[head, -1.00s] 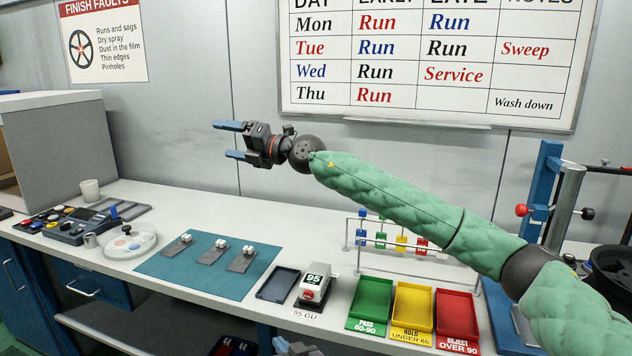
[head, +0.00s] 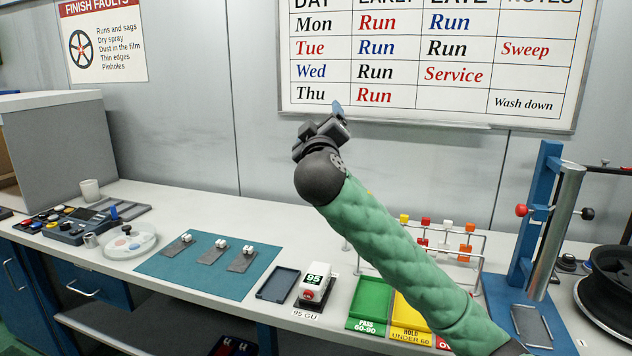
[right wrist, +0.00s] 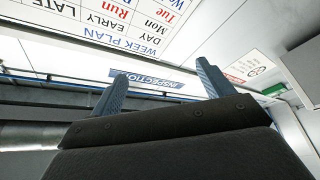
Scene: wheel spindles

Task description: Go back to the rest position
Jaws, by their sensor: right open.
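My right gripper (head: 337,108) is raised high above the bench, in front of the wall below the week-plan board. In the head view it points away and its jaws are mostly hidden behind its own body. In the right wrist view its two blue fingers (right wrist: 160,88) stand wide apart with nothing between them. My green right arm crosses the head view from the lower right. My left gripper is not in view.
The bench holds a teal mat (head: 165,265) with several grey panels, a gloss meter (head: 315,288), a dark tray (head: 277,284), and green (head: 368,300) and yellow bins partly behind my arm. A blue stand (head: 540,200) and a dark wheel (head: 612,285) are at right.

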